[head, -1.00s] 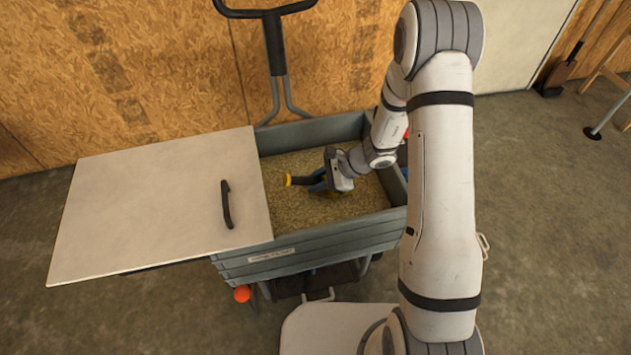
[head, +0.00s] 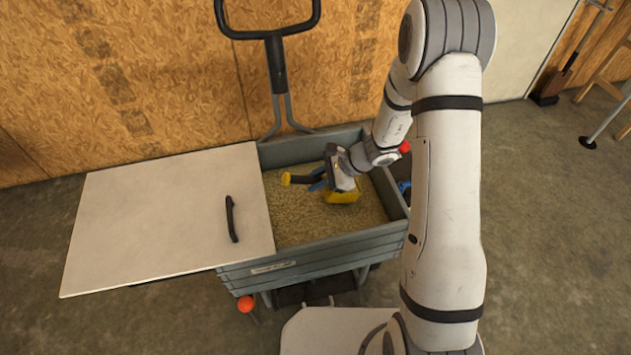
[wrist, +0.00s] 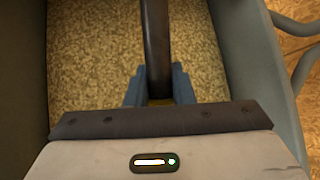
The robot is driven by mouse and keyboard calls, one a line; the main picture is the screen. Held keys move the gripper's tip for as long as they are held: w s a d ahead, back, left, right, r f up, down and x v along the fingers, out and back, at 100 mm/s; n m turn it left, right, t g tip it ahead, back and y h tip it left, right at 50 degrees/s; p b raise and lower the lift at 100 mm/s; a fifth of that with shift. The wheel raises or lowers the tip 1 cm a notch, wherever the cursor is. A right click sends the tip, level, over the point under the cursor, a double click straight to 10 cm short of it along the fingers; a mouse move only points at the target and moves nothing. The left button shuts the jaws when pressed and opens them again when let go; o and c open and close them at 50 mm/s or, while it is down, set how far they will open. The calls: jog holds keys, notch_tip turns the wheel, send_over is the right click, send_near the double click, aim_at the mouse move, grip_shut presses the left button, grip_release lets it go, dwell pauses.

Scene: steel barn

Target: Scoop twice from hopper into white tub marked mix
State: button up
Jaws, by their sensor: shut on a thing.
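The hopper (head: 330,246) is a grey slatted cart bin filled with tan grain (head: 300,215). My gripper (head: 318,181) is inside its rim, shut on the black handle of a scoop (head: 343,197). The scoop has a yellow bowl and a yellow end on its handle. The bowl is at or just above the grain; I cannot tell whether it holds any. In the wrist view, the blue fingers (wrist: 160,85) close around the dark handle, with grain below. No white tub marked mix shows in these frames.
A pale lid panel (head: 160,215) with a black handle extends left of the hopper. A black push handle (head: 275,60) rises behind it near the board wall. Concrete floor is open at right.

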notch_tip(320, 180, up, 18)
jog(key=p, duration=1.1)
jog(key=shift+f, duration=0.2)
dwell(0.6)
dwell(0.4)
